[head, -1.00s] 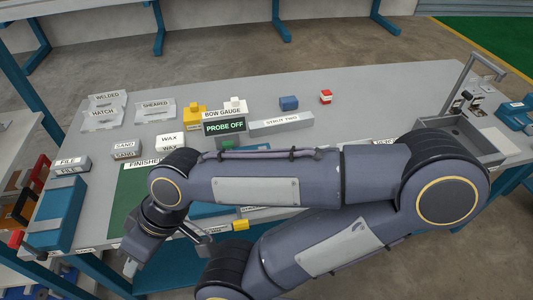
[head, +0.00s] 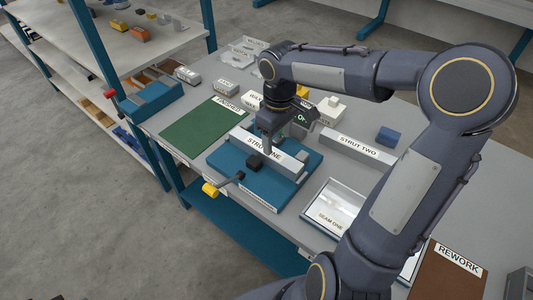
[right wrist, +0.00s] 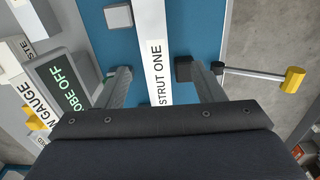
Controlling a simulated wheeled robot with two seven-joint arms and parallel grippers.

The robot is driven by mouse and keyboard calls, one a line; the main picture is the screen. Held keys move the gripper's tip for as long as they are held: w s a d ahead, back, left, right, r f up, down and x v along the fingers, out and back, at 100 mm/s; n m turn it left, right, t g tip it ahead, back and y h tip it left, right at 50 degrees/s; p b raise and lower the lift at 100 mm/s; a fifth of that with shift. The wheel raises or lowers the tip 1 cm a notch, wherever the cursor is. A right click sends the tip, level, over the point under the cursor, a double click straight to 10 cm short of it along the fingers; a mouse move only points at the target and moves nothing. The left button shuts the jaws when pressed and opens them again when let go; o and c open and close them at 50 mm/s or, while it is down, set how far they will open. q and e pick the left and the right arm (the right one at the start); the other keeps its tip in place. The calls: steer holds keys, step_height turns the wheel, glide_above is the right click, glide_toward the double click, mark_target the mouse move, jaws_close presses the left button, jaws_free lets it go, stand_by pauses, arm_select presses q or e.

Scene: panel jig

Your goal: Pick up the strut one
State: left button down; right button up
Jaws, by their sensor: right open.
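Strut one (head: 288,161) is a long pale bar with a black STRUT ONE label, lying on the blue fixture (head: 228,159) on the bench. My right gripper (head: 277,138) points down over the strut's middle. In the right wrist view, strut one (right wrist: 156,45) runs between the two spread fingers of my right gripper (right wrist: 162,88), with a gap on each side. The gripper is open and not closed on the strut. A black-tipped clamp with a yellow handle (head: 210,189) is at the fixture's near side. My left gripper is not in view.
A green FINISHED mat (head: 203,131) lies left of the fixture. A SEAM ONE panel (head: 335,205) and brown REWORK area (head: 447,274) are nearer. The bow gauge (right wrist: 62,88) stands close to one finger.

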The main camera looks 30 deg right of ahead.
mark_target(275, 153)
steer(key=shift+w+d+f, duration=0.15)
steer(key=shift+w+f, duration=0.25)
steer(key=shift+w, duration=0.15)
steer(key=shift+w+f, duration=0.15)
steer(key=shift+f, duration=0.1)
step_height(275, 153, down, 7)
steer(key=shift+f, duration=0.2)
jaws_close()
steer(key=shift+r, duration=0.1)
steer(key=shift+w+r, duration=0.1)
